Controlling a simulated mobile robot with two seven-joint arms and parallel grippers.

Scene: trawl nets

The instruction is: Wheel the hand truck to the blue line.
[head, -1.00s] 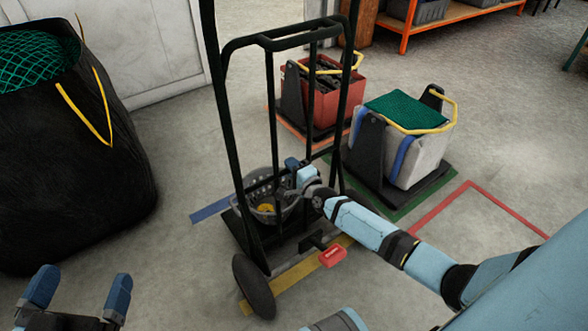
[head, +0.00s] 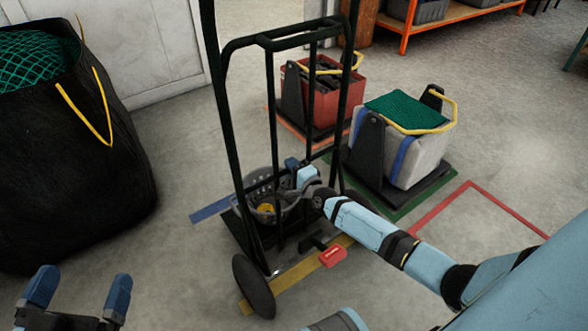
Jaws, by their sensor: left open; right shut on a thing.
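The black hand truck (head: 232,130) stands upright in the middle, its near wheel (head: 254,286) beside a yellow floor line. The blue line (head: 210,210) is on the floor behind it, to the left, partly hidden by the truck. A grey basket (head: 284,186) with something yellow inside is seen at the truck's lower frame. My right gripper (head: 299,170) reaches in from the right and is shut, apparently on the basket's rim; the truck's bars partly hide the contact. My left gripper (head: 80,292) is open and empty at the lower left, apart from the truck.
A red pedal (head: 333,256) sticks out by the yellow line (head: 296,272). A large black bag (head: 70,170) with green net stands at left. Behind are a red crate (head: 325,98) and a grey crate (head: 424,160). A red outline (head: 440,212) marks bare floor at right.

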